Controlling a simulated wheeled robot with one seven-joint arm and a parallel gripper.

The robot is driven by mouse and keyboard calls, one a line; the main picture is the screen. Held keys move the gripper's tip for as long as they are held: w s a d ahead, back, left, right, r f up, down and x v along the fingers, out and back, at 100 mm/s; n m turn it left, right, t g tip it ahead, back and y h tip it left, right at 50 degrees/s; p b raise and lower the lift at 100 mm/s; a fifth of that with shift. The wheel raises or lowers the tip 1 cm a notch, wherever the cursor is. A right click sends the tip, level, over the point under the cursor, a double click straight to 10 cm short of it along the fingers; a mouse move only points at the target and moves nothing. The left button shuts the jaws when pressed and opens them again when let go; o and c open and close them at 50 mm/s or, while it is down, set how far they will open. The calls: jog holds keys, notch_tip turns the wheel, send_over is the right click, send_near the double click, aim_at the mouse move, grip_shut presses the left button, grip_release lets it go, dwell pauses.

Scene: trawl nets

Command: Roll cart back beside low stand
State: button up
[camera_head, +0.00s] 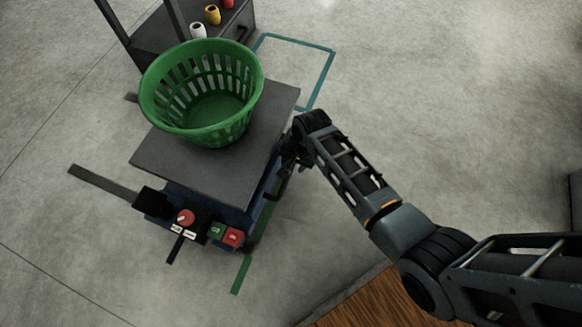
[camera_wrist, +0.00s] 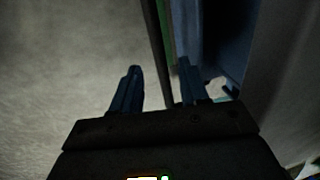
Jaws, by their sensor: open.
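A wheelless-looking grey-topped platform (camera_head: 165,165) on a blue base, probably the cart, stands left of centre in the head view; its wheels are hidden. A green slatted basket (camera_head: 205,128) sits upright on it. A dark low unit (camera_head: 160,35) with spools on top, probably the low stand, is behind it. My gripper (camera_wrist: 158,72) is at the platform's right side, mostly hidden in the head view. In the wrist view its blue fingers are open, with a dark bar (camera_wrist: 155,35) running between them; I cannot tell whether they touch it. A blue panel (camera_wrist: 203,40) is to the right.
A teal taped outline (camera_head: 329,70) lies on the floor right of the dark unit. A control box with a red knob (camera_head: 186,216) and green and red buttons (camera_head: 232,237) is at the platform's near side. Brown planks (camera_head: 365,305) lie bottom right. Floor to the upper right is clear.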

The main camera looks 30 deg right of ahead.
aim_at(291, 168)
jog(key=shift+w+a+f+b, duration=0.2)
jog(key=shift+f+b, duration=0.25)
jog(key=shift+f, duration=0.65)
jog(key=shift+w+a+f+b, duration=0.15)
jog(key=shift+f+b, duration=0.3)
jog(key=shift+f, duration=0.65)
jog(key=shift+d, duration=0.1)
grip_shut()
